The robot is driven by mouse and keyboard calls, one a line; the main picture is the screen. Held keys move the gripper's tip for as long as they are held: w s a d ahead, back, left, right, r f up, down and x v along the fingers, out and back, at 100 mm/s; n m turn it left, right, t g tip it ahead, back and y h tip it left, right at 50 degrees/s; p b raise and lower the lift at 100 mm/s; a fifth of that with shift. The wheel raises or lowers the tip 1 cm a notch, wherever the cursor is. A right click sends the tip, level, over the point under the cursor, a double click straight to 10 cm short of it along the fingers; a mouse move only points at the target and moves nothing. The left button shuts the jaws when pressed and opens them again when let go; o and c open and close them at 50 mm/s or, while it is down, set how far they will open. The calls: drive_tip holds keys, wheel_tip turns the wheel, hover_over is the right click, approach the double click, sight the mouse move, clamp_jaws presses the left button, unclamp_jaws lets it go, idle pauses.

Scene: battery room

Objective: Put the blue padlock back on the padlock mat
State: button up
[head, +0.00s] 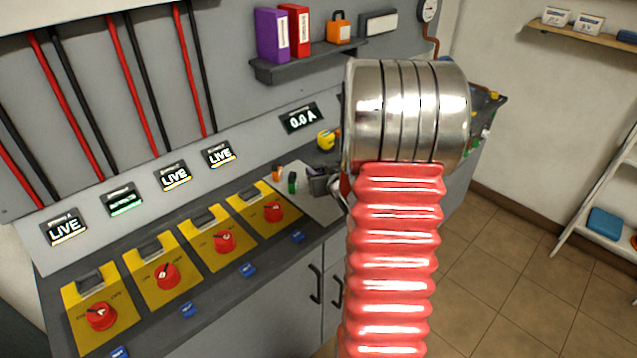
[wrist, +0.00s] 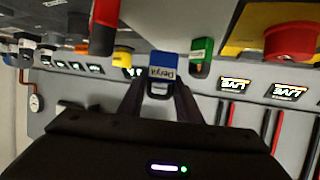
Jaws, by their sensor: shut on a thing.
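The blue padlock (wrist: 162,66), with a white name label, is between the fingers of my gripper (wrist: 160,88) in the wrist view, which is upside down. My gripper is shut on it. In the head view my gripper (head: 318,181) is a small dark shape beside my red arm, over or near the right part of the pale grey padlock mat (head: 316,209); the blue padlock cannot be made out there. A green padlock (head: 292,183) and an orange padlock (head: 277,173) stand on the mat. My arm hides the mat's right side. Whether the blue padlock touches the mat cannot be told.
Yellow switch panels with red knobs (head: 224,241) line the counter left of the mat. Small blue pieces (head: 247,270) lie along its front edge. A yellow object (head: 326,140) stands behind the mat. A shelf (head: 330,55) with binders is on the wall above.

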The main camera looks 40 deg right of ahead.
drive_tip(key=shift+f, duration=2.1)
drive_tip(key=o, duration=1.1)
drive_tip(key=shift+f, duration=0.1)
drive_tip(key=shift+v, duration=6.05)
